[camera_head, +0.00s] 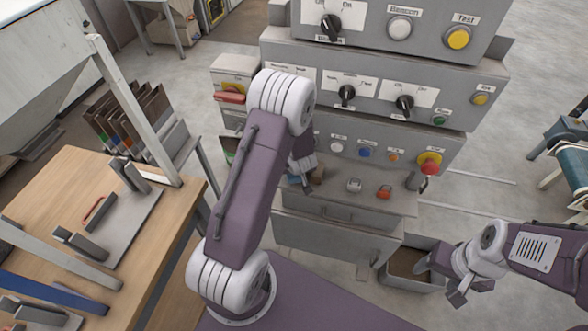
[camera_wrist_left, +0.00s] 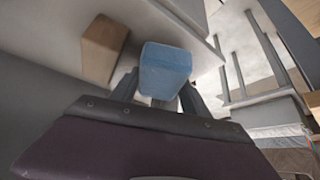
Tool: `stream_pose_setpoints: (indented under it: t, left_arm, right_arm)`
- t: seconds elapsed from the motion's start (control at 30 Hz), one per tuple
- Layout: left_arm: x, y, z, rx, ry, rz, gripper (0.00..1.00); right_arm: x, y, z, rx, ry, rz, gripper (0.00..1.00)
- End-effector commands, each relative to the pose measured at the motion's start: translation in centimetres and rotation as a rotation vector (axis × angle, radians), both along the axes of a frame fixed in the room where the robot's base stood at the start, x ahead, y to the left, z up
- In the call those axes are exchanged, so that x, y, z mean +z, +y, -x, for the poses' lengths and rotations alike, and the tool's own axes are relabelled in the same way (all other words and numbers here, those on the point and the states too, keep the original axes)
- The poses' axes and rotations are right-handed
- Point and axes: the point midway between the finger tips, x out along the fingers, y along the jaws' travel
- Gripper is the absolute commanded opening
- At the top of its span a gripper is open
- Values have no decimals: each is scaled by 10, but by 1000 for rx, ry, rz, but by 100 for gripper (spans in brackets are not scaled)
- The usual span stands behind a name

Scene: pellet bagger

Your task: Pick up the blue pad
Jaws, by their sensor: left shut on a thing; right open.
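The blue pad (camera_wrist_left: 165,68) is a small light-blue block. In the left wrist view it sits between the two fingers of my left gripper (camera_wrist_left: 158,96), which is shut on it. In the head view my left gripper (camera_head: 304,181) is at the left end of the grey ledge below the control panel, partly hidden by my own arm. Only a sliver of the pad shows there. I cannot tell whether the pad touches the ledge. My right gripper (camera_head: 440,281) is open and empty, low at the right, by a grey bin.
A brown block (camera_wrist_left: 104,48) lies close beside the pad. A white item (camera_head: 354,185) and an orange item (camera_head: 384,191) are farther right on the ledge (camera_head: 337,205). The control panel (camera_head: 385,145) rises behind. The grey bin (camera_head: 411,281) stands on the floor. A wooden table (camera_head: 75,170) is at left.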

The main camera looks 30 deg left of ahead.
Motion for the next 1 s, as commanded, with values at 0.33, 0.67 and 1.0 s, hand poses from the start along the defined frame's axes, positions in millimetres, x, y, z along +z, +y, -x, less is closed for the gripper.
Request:
stream_pose_setpoints:
  t: [0.33, 0.67, 1.0]
  left_arm:
    - [2, -42, 57, -5, 1, 0, 15]
    - [15, -82, 113, -6, 9, -5, 15]
    - [6, -104, 143, -4, 2, 0, 15]
  right_arm:
    - [-14, 0, 0, 0, 0, 0, 63]
    - [38, 0, 0, 0, -1, 0, 63]
    - [68, 0, 0, 0, 0, 0, 63]
